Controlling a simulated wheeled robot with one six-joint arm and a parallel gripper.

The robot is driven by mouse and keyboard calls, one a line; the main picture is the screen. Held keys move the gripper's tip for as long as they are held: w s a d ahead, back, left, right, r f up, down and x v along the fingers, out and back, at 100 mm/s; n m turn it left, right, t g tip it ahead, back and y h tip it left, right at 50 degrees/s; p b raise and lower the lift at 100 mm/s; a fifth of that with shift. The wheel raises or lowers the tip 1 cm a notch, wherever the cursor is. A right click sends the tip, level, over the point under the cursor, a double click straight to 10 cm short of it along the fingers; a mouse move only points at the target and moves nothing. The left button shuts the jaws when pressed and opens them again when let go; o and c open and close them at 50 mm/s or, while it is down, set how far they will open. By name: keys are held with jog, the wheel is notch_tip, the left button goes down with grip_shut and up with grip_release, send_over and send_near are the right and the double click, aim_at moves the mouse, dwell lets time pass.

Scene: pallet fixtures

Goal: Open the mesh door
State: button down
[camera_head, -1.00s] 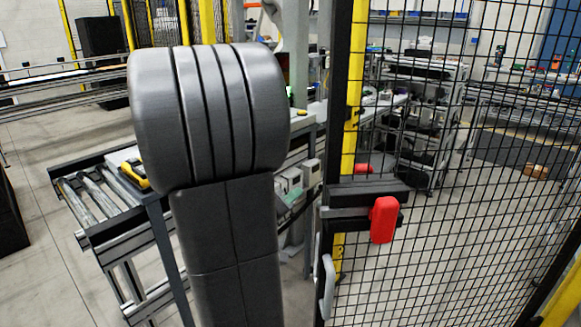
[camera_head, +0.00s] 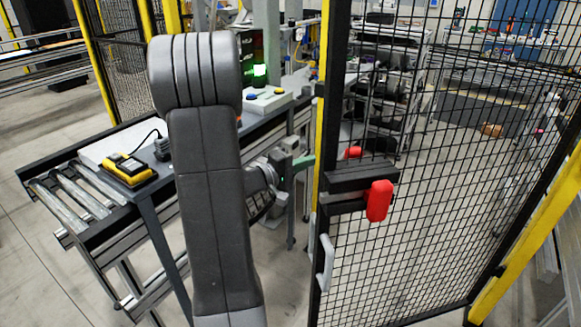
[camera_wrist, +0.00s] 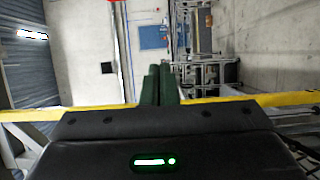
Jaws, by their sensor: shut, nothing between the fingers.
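The mesh door (camera_head: 420,215) stands at the right in the head view, a black wire grid in a dark frame. Its red latch handle (camera_head: 378,200) sits on a black latch block at the door's left edge. A grey pull handle (camera_head: 325,262) is below it. My gripper (camera_head: 303,163) shows its green fingertips just left of the door's edge, near latch height. In the wrist view its two dark green fingers (camera_wrist: 158,85) are together and empty. I cannot tell whether the fingers touch the door or how far it stands open.
A yellow post (camera_head: 520,240) stands at the door's right side. A yellow strip (camera_head: 317,150) runs beside the door's left edge. A roller conveyor (camera_head: 75,195) and a bench with a yellow device (camera_head: 127,168) stand left of my arm. A shelf rack (camera_head: 390,90) stands behind the mesh.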

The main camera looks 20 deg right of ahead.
jog(key=s+d, duration=0.2)
jog(key=s, duration=0.1)
jog(key=shift+s, duration=0.2)
dwell(0.3)
